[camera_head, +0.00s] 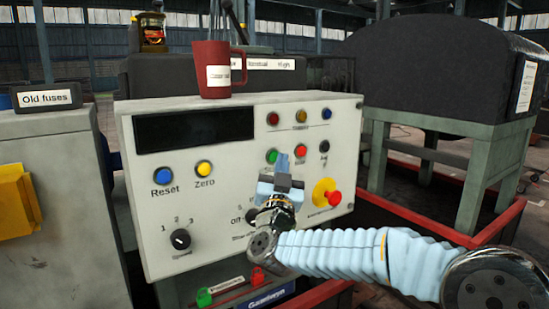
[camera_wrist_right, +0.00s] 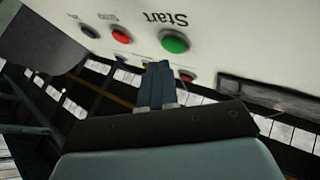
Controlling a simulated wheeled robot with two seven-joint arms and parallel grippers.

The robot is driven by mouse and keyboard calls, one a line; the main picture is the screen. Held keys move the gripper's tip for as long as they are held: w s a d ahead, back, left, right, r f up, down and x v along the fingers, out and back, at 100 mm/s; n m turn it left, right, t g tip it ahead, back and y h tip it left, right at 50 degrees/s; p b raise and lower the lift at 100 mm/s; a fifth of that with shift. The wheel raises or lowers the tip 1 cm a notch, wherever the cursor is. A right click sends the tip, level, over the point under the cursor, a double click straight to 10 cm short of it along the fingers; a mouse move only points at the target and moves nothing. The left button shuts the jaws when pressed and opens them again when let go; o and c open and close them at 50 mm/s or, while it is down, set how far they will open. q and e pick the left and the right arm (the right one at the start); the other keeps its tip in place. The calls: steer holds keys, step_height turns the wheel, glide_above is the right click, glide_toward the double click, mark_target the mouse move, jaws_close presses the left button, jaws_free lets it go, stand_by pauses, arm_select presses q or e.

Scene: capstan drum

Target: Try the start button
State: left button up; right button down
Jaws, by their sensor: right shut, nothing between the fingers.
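The green start button (camera_head: 272,156) is on the pale control panel (camera_head: 215,110), just left of my right gripper (camera_head: 284,161) in the head view. In the wrist view the green button (camera_wrist_right: 174,42) sits under the upside-down word "Start". My right gripper (camera_wrist_right: 157,69) is shut and empty, its tips close to the button but beside its face in the picture. I cannot tell how far they are from the panel. The stop-side red button (camera_head: 300,157) is right of the fingers. My left gripper is not in view.
A yellow-based red emergency button (camera_head: 333,197) is below right of the gripper. Blue Reset (camera_head: 163,176) and yellow Zero (camera_head: 204,168) buttons are at left, with a speed knob (camera_head: 180,239) below. A red mug (camera_head: 213,68) stands on top of the panel.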

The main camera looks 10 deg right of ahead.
steer(key=shift+w+a, duration=0.15)
steer(key=shift+w, duration=0.25)
steer(key=shift+w+a, duration=0.15)
steer(key=shift+w, duration=0.25)
stand_by(0.6)
steer(key=shift+s, duration=0.1)
steer(key=shift+s+d+b, duration=0.3)
steer(key=shift+s+b, duration=0.4)
steer(key=shift+b, duration=0.1)
steer(key=shift+s, duration=0.1)
steer(key=s+b, duration=0.1)
steer(key=s+d+b, duration=0.1)
steer(key=s, duration=0.2)
steer(key=shift+s+d+b, duration=0.25)
steer(key=shift+d+b, duration=0.1)
steer(key=shift+b, duration=0.05)
